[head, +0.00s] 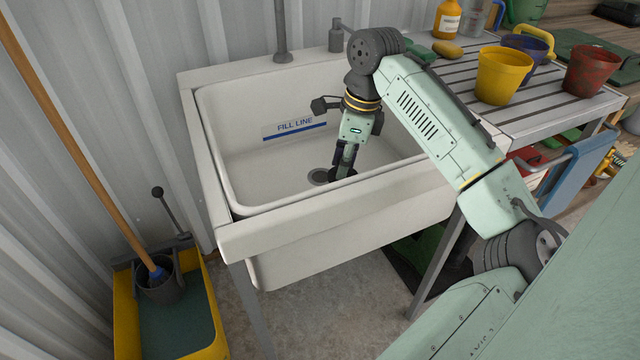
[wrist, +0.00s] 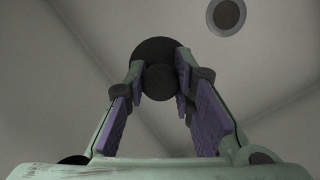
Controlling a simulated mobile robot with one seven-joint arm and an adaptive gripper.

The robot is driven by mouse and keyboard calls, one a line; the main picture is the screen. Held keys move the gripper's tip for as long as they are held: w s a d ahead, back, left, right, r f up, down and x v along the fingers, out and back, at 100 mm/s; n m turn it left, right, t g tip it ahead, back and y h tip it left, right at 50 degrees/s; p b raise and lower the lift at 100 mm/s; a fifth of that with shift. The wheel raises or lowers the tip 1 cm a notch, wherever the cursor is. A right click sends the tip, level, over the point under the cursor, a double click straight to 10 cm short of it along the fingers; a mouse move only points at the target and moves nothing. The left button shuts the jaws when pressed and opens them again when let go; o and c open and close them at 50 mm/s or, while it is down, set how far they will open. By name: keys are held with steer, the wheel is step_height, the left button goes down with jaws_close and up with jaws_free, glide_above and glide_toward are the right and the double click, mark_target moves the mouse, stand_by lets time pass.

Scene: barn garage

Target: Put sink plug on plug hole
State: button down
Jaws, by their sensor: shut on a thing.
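My gripper (head: 344,165) points down inside the white sink (head: 235,165). In the wrist view my gripper (wrist: 160,82) is shut on the black round sink plug (wrist: 154,50), with the purple-padded fingers on either side of its knob. In the head view the sink plug (head: 344,173) is a small dark shape under the fingers, partly hidden. The plug hole (head: 318,177) is a grey ring in the sink floor, just left of the plug. In the wrist view the plug hole (wrist: 226,14) is at the upper right, uncovered and apart from the plug.
The sink walls surround my gripper, and one bears a "FILL LINE" label (head: 294,128). A slatted drainboard (head: 463,72) at right holds a yellow pot (head: 503,75) and a red pot (head: 588,71). A yellow mop bucket (head: 170,310) stands at lower left.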

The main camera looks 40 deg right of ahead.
steer(key=s+d+f, duration=0.1)
steer(key=s+d+f+m, duration=0.1)
steer(key=d+f, duration=0.1)
steer(key=s+d+f+m, duration=0.1)
steer(key=f, duration=0.1)
steer(key=shift+s+d+f+b, duration=0.15)
steer(key=shift+d+f+b, duration=0.05)
steer(key=shift+d+b, duration=0.15)
steer(key=shift+w+d+f+m, duration=0.1)
steer(key=shift+w+f+m, duration=0.05)
steer(key=shift+w+m, duration=0.15)
steer(key=w+p, duration=0.1)
steer(key=w, duration=0.3)
steer(key=w+f, duration=0.1)
steer(key=w, duration=0.4)
steer(key=w+a+p, duration=0.1)
steer(key=w, duration=0.4)
steer(key=shift+w+f+p, duration=0.15)
steer(key=shift+w+p, duration=0.1)
steer(key=shift+p, duration=0.1)
steer(key=shift+w+f, duration=0.2)
steer(key=shift+w, duration=0.15)
steer(key=shift+f+p, duration=0.35)
steer(key=shift+f, duration=1.3)
steer(key=shift+a+f, duration=0.1)
steer(key=c, duration=1.4)
jaws_free()
steer(key=shift+o, duration=0.2)
